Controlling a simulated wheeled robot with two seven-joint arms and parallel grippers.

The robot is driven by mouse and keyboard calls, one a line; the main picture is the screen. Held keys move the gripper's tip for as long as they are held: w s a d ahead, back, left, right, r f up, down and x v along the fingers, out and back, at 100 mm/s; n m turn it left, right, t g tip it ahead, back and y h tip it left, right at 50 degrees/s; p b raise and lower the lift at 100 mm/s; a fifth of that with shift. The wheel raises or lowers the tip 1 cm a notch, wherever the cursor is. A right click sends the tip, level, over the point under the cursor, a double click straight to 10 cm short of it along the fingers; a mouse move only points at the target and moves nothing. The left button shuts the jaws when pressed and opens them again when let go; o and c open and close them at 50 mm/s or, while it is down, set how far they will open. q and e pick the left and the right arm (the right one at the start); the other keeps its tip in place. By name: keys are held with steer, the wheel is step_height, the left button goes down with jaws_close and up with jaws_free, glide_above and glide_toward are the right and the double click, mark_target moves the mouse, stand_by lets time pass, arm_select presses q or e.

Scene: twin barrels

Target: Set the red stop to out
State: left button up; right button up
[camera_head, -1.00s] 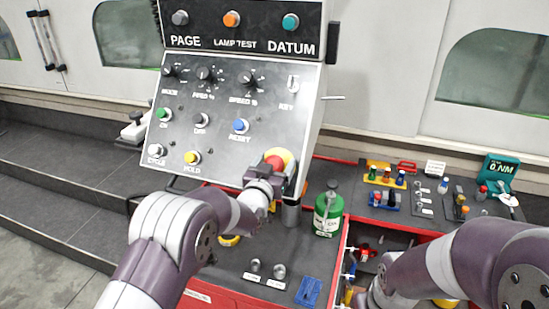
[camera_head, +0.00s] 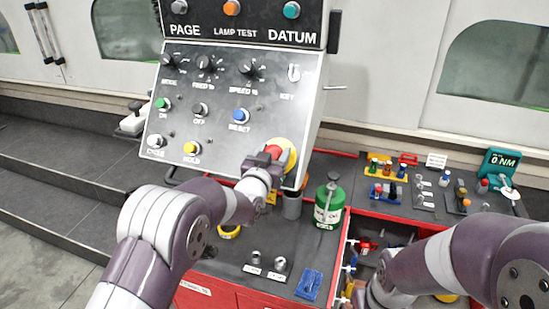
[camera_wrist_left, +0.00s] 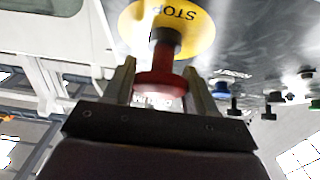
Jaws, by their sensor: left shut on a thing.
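The red stop (camera_head: 273,151) is a mushroom knob on a round yellow plate (camera_head: 288,157) at the lower right of the sloped control panel. In the left wrist view the knob (camera_wrist_left: 160,83) sits between my fingers, and a dark stem shows between it and the yellow plate (camera_wrist_left: 190,28) marked STOP. My left gripper (camera_head: 267,156) is shut on the knob, one finger on each side; its fingertips (camera_wrist_left: 160,68) also show in the left wrist view. My right arm comes in at the lower right, and its gripper cannot be seen.
The panel (camera_head: 215,115) has other controls close by, including a yellow HOLD button (camera_head: 192,148) and a blue RESET button (camera_head: 240,115). An open red drawer (camera_head: 350,240) lies to the right.

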arm_select(q)
steer(key=o, duration=1.5)
steer(key=shift+r, duration=0.4)
steer(key=shift+c, duration=0.2)
steer(key=shift+s+a+r, duration=0.1)
steer(key=shift+s+r, duration=0.05)
steer(key=shift+s, duration=0.35)
steer(key=shift+f, duration=0.2)
steer(key=b+v, duration=0.6)
steer(key=v, duration=0.6)
steer(key=shift+s, duration=0.35)
arm_select(e)
steer(key=f, duration=0.5)
steer(key=shift+s+f, duration=0.25)
steer(key=shift+f, duration=0.15)
arm_select(q)
steer(key=shift+a+r, duration=0.1)
